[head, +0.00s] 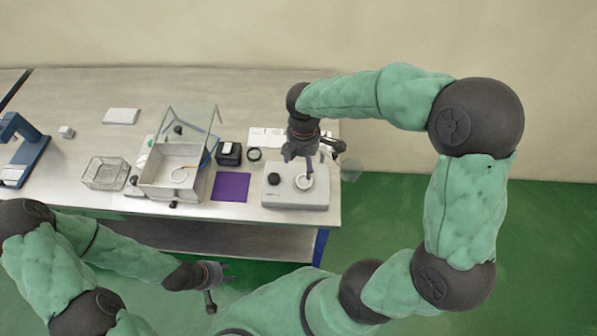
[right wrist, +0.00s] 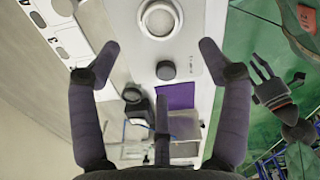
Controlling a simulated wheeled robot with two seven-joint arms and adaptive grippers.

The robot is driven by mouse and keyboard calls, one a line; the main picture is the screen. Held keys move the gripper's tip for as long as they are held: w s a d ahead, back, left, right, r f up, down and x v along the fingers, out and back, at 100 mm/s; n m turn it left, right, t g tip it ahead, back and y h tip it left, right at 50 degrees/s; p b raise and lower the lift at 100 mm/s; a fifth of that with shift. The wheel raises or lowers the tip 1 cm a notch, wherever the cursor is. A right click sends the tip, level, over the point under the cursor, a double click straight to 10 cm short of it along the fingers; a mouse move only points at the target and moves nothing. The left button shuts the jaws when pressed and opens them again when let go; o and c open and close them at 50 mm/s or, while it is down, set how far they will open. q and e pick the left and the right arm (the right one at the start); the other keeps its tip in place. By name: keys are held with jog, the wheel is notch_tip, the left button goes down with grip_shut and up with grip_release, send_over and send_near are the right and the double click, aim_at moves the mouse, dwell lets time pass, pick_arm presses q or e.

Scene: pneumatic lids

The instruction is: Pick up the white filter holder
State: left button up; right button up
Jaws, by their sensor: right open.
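A white ring-shaped piece (head: 304,183), which looks like the white filter holder, sits on the white device (head: 293,199) at the right end of the table. A similar pale ring (head: 179,175) lies in the open-lidded box (head: 153,191). My left gripper (head: 222,275) is open and empty in front of the table.
A black knob (head: 274,179) is on the device, left of the ring. A purple mat (head: 231,187), a small black box (head: 229,153) and a black ring (head: 254,154) lie to the left. A glass basket (head: 105,173) stands farther left. The table's front edge is close.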

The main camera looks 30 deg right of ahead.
send_over(304, 182)
notch_tip(304, 182, down, 4)
jog(key=shift+a+f+b, duration=0.1)
jog(key=shift+a+b, duration=0.05)
jog(key=shift+b, duration=0.2)
jog(key=shift+f, duration=0.9)
jog(key=f+b, duration=0.1)
jog(key=f, duration=0.3)
jog(key=shift+d+f, duration=0.1)
jog(key=shift+d, duration=0.1)
jog(key=c, duration=1.1)
jog(key=shift+c, duration=0.2)
